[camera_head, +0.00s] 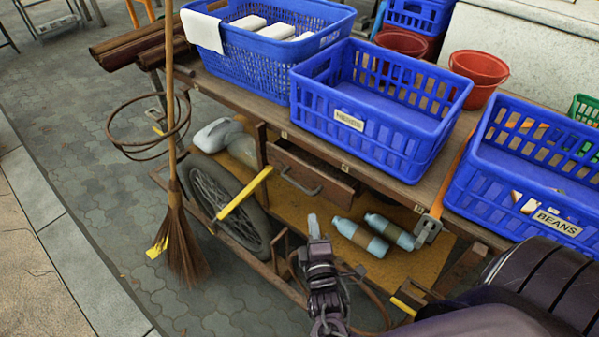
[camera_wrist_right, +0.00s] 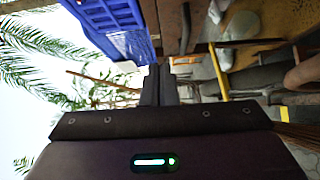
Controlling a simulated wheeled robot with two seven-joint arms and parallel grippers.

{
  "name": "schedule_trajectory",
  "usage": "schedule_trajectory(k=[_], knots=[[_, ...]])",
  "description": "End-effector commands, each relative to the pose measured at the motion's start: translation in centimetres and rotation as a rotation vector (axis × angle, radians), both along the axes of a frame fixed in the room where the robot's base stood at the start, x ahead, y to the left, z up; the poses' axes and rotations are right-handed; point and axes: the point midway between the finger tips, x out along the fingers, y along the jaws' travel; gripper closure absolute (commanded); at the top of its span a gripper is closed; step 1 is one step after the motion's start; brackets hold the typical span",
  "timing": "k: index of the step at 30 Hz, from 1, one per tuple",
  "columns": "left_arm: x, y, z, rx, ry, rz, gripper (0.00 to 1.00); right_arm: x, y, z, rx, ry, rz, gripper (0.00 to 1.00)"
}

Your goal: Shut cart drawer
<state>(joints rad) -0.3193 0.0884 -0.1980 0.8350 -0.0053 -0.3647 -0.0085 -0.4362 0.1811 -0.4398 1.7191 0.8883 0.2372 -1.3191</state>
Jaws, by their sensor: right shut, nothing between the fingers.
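The wooden cart drawer (camera_head: 290,166) is under the cart top, below the middle blue crate. It stands partly out, with a dark gap above its front. Its front carries a metal bar handle (camera_head: 300,186). In the right wrist view the drawer front (camera_wrist_right: 172,20) and its handle (camera_wrist_right: 186,28) show beyond the fingers. My right gripper (camera_head: 314,226) is shut and empty, in front of and below the drawer, apparently apart from it. Its fingers also show in the right wrist view (camera_wrist_right: 158,72). My left gripper is not in view.
Blue crates (camera_head: 345,120) stand on the cart top (camera_head: 405,188). A broom (camera_head: 175,220) and a wire ring (camera_head: 130,145) hang at the left end. A wheel (camera_head: 225,205), a yellow bar (camera_head: 245,193) and bottles (camera_head: 360,236) are below the drawer.

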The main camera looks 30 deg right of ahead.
Motion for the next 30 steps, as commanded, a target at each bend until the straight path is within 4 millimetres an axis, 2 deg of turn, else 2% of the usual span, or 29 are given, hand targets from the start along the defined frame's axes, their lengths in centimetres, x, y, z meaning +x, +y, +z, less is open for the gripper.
schedule_trajectory(k=[1, 3, 8, 20, 24, 30], knots=[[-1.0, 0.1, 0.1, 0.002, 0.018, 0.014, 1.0, -0.1, -0.2, 0.1, -0.016, 0.01, -0.007, 1.0], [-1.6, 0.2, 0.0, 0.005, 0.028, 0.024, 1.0, 0.1, -0.5, -0.1, -0.027, 0.016, -0.012, 1.0], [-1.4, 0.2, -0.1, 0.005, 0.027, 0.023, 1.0, 1.9, -1.2, -0.1, -0.027, 0.014, -0.011, 1.0], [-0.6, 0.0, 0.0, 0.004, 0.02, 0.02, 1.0, 9.5, -4.5, -0.1, -0.024, 0.014, -0.012, 1.0], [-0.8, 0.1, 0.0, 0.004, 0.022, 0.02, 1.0, 10.0, -6.5, -0.1, -0.025, 0.016, -0.011, 1.0], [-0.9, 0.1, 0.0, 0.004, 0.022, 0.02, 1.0, 10.5, -7.7, -0.1, -0.023, 0.015, -0.009, 1.0]])
